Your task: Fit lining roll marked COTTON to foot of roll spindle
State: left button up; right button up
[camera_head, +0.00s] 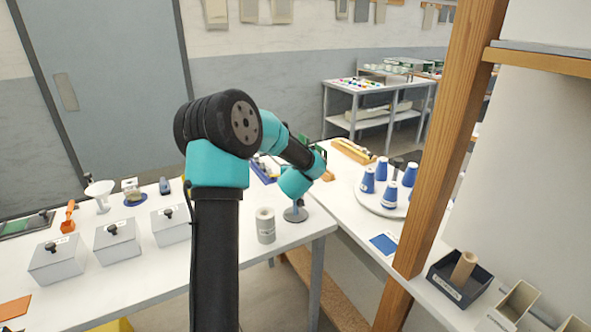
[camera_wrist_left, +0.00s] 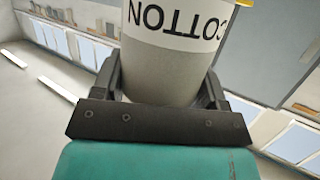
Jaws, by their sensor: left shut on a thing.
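The lining roll marked COTTON (camera_wrist_left: 170,65) is a grey cylinder with a white label, its lettering upside down in the left wrist view. My left gripper (camera_wrist_left: 162,82) is shut on it, one finger on each side. In the head view my left arm's teal wrist hides the gripper and the held roll. A grey round foot with a short visible stretch of post, which looks like the roll spindle (camera_head: 295,215), stands near the table's right end; its upper part is hidden behind my wrist. My right gripper is not in view.
A pale roll (camera_head: 265,226) stands upright left of the foot. Several lidded grey boxes (camera_head: 117,240) line the left table. On the right are blue-and-white cones on a round tray (camera_head: 372,207), a wooden post (camera_head: 445,150) and a dark bin (camera_head: 446,283). A gap separates the tables.

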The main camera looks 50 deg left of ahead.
pick_arm(q)
jog(key=shift+f, duration=4.6)
dwell(1.4)
jog(key=o, duration=1.3)
jog(key=shift+r, duration=2.5)
